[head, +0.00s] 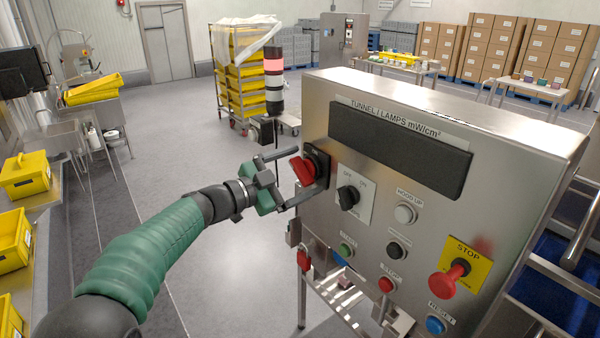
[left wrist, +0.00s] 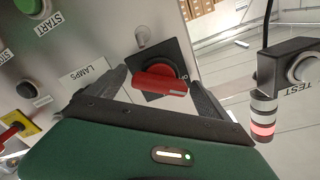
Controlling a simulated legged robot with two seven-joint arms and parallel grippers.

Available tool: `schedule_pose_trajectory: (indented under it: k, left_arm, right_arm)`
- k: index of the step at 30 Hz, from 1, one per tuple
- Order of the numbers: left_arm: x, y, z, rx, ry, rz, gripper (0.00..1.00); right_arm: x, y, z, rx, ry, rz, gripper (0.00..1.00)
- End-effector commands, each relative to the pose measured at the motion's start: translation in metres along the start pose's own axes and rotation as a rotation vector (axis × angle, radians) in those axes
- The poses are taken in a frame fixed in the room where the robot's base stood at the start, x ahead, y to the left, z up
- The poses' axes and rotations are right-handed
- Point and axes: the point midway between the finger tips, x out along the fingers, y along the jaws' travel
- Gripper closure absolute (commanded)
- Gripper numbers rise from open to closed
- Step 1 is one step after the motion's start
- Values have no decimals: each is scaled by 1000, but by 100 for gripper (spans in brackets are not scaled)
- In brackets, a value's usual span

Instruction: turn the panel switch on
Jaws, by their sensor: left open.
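The panel switch is a red rotary handle (head: 302,171) on a dark square plate at the left end of the steel control panel (head: 285,226). My left gripper (head: 308,172) is open at the switch, with one finger above the handle and one below it. In the left wrist view the red handle (left wrist: 160,84) lies crosswise between the two spread fingers (left wrist: 158,78). Contact with the fingers cannot be told. Lettering on the plate is partly hidden. My right gripper is not in view.
A black OFF/ON selector (head: 348,196) sits just right of the red switch. Several push buttons and a red STOP mushroom button (head: 448,279) are further right. A lamp stack (head: 274,80) glows red behind the panel. Open floor (head: 180,130) lies left.

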Motion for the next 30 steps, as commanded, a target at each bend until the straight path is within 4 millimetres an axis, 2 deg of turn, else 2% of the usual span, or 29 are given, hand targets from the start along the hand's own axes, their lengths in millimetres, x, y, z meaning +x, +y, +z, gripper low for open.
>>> schedule_pose_trajectory:
  k: [5,8,11,21,25,30]
  left_arm:
    - [-2,0,1,-1,0,0,9]
    - [-14,0,2,1,-1,-3,9]
    - [-38,0,3,1,-1,-5,9]
    - [-136,0,4,0,0,-6,9]
    - [-160,-1,4,-1,1,-3,9]
    - [-172,-1,2,-1,2,-2,9]
  right_arm:
    - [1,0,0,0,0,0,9]
    - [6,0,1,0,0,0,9]
    - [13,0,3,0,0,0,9]
    - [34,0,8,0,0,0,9]
    - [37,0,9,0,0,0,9]
    - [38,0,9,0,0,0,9]
